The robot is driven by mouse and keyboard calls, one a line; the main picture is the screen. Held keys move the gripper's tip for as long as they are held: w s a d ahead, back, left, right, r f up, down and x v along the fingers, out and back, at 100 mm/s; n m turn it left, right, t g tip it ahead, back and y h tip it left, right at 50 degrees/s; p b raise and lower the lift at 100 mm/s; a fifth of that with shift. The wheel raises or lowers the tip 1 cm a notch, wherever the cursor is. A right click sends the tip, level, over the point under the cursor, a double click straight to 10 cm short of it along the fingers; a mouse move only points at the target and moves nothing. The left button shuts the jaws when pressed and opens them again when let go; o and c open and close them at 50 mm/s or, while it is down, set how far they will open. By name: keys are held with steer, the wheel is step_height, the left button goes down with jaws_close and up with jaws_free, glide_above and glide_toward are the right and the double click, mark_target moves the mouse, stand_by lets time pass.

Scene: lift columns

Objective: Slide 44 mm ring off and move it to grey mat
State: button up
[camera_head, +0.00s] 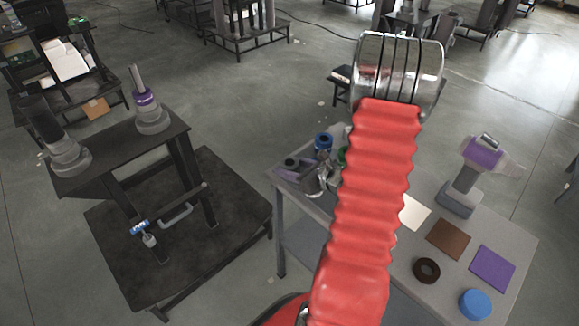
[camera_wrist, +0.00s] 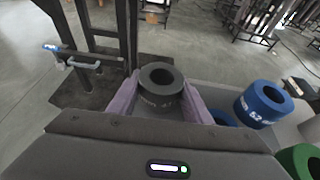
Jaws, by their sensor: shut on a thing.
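My gripper (camera_wrist: 160,92) is shut on a dark grey ring (camera_wrist: 161,77), with a purple finger on each side of it in the wrist view. Pale lettering on the ring's side is too small to read surely. Its top hole looks dark, with no post showing through. In the head view the dark ring (camera_head: 290,162) and my gripper (camera_head: 296,170) are by the left corner of the light grey table (camera_head: 285,205), partly hidden by my red arm. No grey mat shows clearly; part of the table is behind my arm.
Cream (camera_head: 413,212), brown (camera_head: 448,239) and purple (camera_head: 492,268) mats lie on the table with a black ring (camera_head: 427,270) and a blue disc (camera_head: 475,304). A blue ring (camera_wrist: 263,104) and green ring (camera_wrist: 298,160) are right of my gripper. A black stand (camera_head: 120,150) holds two columns.

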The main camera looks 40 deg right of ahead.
steer(key=o, duration=1.3)
steer(key=v, duration=1.3)
steer(key=shift+s+r, duration=0.1)
steer(key=shift+s, duration=0.3)
